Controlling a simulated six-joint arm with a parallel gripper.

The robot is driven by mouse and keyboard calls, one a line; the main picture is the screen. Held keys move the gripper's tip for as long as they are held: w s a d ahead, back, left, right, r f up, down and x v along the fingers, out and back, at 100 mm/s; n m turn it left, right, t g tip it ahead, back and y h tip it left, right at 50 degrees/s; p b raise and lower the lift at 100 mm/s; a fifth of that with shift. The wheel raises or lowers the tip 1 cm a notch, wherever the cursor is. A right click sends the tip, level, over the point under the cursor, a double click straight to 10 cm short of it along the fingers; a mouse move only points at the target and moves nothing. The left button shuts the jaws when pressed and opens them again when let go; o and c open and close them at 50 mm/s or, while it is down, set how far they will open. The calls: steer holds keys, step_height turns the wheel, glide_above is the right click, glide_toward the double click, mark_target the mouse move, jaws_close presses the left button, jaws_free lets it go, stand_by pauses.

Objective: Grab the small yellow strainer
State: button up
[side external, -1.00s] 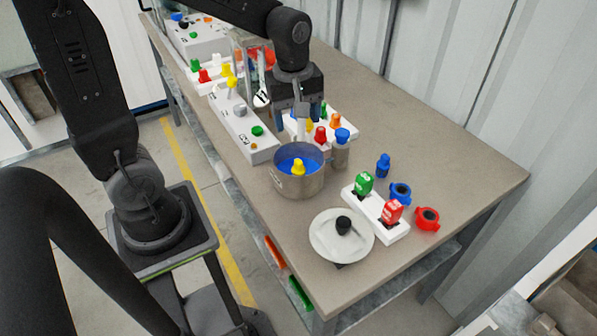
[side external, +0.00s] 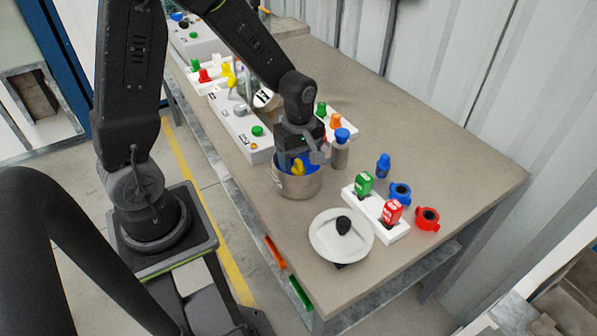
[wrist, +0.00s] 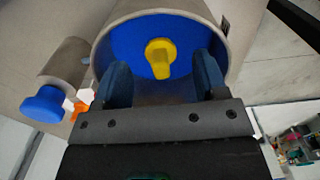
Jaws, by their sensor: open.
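The small yellow strainer (side external: 297,167) stands inside a round metal pot (side external: 298,187) with a blue interior. In the wrist view the yellow strainer (wrist: 160,58) shows against the blue inside of the pot (wrist: 222,22). My gripper (wrist: 160,80) is open, with its two blue fingers on either side of the strainer and at the pot's mouth. Nothing is between the fingers that they touch, as far as I can see. In the side view my gripper (side external: 292,160) is over the pot and partly hides its rim and the strainer.
A metal cylinder with a blue cap (side external: 341,136) stands close to the pot's right. A white plate with a black knob (side external: 322,246) lies in front. A white block with green and red pieces (side external: 366,211) is at right. The control box (side external: 232,118) is behind left.

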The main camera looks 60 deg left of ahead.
mark_target(298, 161)
step_height(298, 161, down, 4)
steer(key=shift+r, duration=0.2)
steer(key=c, duration=1)
